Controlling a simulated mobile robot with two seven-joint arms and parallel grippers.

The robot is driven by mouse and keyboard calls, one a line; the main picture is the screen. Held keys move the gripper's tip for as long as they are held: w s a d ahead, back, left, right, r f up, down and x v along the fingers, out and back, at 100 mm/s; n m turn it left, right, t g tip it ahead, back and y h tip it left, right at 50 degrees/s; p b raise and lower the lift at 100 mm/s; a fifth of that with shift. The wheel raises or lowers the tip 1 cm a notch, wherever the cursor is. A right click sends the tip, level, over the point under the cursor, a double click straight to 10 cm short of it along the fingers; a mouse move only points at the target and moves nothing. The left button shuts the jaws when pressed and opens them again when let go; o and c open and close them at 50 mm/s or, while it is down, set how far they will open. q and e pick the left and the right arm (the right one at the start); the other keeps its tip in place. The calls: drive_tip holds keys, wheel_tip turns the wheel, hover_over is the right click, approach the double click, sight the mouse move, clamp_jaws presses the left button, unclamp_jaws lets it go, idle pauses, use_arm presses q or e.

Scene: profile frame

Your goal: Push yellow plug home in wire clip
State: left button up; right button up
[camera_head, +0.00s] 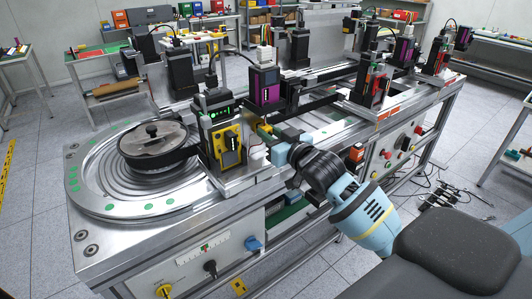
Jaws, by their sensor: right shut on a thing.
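My right gripper (268,142) comes in from the lower right with light-blue jaws. It is shut on a small yellow piece, the yellow plug (263,131), of which only a little shows at the jaw tips. The jaws are just right of a black unit with a yellow front (228,146) at the machine's near side. I cannot make out the wire clip clearly, nor whether the plug touches it. My left gripper is not in view.
A round metal turntable (145,185) with a black disc (152,146) lies to the left. Black and purple station units (264,84) stand close behind the gripper. The machine's front edge and control panel (398,142) run to the right. Loose cables lie on the floor.

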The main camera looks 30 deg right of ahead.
drive_tip(key=shift+w, duration=0.45)
idle(0.3)
drive_tip(key=o, duration=1)
drive_tip(key=shift+o, duration=0.2)
drive_tip(key=shift+c, duration=0.5)
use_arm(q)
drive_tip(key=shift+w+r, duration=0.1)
use_arm(e)
drive_tip(key=shift+s, duration=0.1)
drive_tip(key=shift+s, duration=0.3)
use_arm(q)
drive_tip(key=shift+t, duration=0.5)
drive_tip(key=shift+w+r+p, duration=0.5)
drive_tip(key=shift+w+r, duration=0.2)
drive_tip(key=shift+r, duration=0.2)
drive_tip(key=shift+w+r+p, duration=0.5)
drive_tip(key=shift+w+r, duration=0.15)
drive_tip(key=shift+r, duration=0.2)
use_arm(e)
drive_tip(key=shift+s+d, duration=0.15)
drive_tip(key=shift+s, duration=1.95)
